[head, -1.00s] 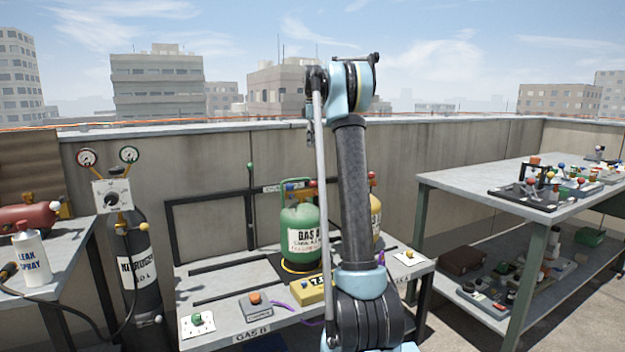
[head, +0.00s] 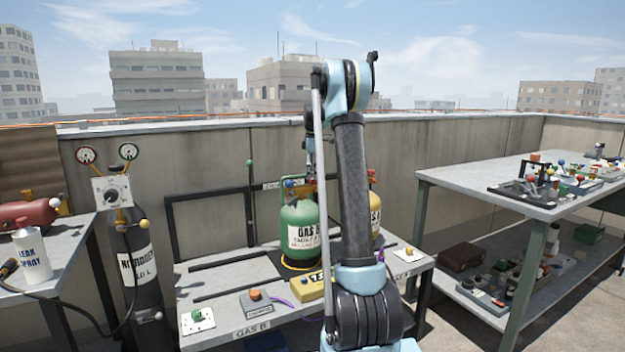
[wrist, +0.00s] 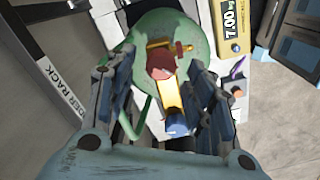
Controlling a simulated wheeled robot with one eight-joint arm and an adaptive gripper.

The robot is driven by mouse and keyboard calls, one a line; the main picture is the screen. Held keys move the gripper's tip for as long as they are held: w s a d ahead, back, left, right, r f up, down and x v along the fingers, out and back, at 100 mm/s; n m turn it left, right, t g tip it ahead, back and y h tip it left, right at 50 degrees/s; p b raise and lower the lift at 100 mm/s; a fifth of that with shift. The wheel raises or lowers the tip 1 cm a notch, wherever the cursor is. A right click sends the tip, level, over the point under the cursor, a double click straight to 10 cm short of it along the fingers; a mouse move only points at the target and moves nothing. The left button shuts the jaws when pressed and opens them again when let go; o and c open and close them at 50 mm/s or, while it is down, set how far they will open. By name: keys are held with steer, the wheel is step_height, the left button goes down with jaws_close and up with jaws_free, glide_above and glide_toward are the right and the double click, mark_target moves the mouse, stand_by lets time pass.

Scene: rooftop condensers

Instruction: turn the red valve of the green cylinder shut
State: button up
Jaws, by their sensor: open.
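The green cylinder (head: 298,245) with a GAS label stands upright on the grey bench, partly behind my arm in the head view. In the wrist view I look down on the green cylinder (wrist: 185,33) and its brass valve fitting. The red valve (wrist: 160,66) sits on top, between my fingers, with a blue knob (wrist: 176,124) on the near end of the fitting. My gripper (wrist: 162,85) is open, one finger on each side of the fitting. Contact with the valve cannot be told. In the head view the gripper is largely hidden by my arm above the cylinder.
A yellow cylinder (head: 375,215) stands close to the right of the green one. A yellow display box (wrist: 232,22) is beside the green cylinder. A dark rack bar (wrist: 50,85) runs at left. A nitrogen bottle (head: 130,260) stands left of the bench, and a loaded table (head: 450,180) at right.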

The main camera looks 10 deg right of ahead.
steer(key=shift+f, duration=1)
steer(key=c, duration=1.1)
steer(key=shift+o, duration=0.2)
